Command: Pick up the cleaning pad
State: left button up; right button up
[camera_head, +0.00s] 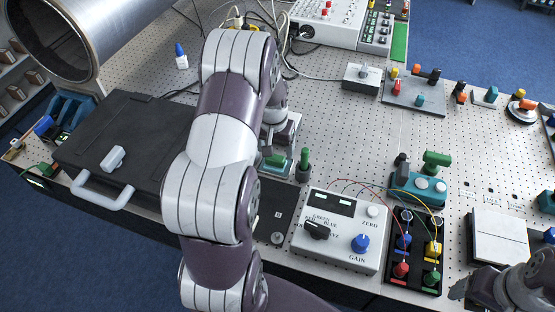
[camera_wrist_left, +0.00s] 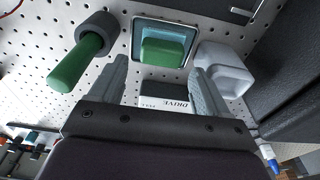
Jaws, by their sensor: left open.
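A green block, which looks like the cleaning pad (camera_wrist_left: 162,51), sits in a small teal tray with a pale rim (camera_wrist_left: 188,28) in the left wrist view. In the head view the green pad (camera_head: 276,160) shows just right of my left arm, partly hidden. My left gripper (camera_wrist_left: 160,72) is open and empty, with its fingers pointing towards the tray. The pad lies ahead of the fingertips, apart from them as far as I can see. In the head view my left arm hides much of that gripper. Part of my right arm is at the lower right; its jaws are unclear.
A dark cylinder with a green handle (camera_wrist_left: 88,58) stands left of the tray, and a pale grey block (camera_wrist_left: 224,70) stands right. A white box marked DRIVE (camera_wrist_left: 165,103) shows between the fingers. A black case (camera_head: 140,140) and a white gain box (camera_head: 340,232) flank the area.

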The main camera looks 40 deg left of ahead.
aim_at(275, 157)
pick_arm(q)
jog(key=f, duration=0.1)
jog(key=f+p, duration=0.1)
jog(key=f, duration=0.2)
jog(key=shift+a+f, duration=0.25)
jog(key=shift+a, duration=0.05)
jog(key=shift+w+d+f, duration=0.1)
jog(key=shift+f, duration=0.15)
jog(key=shift+d, duration=0.15)
jog(key=c, duration=0.9)
jog(key=shift+r, duration=0.15)
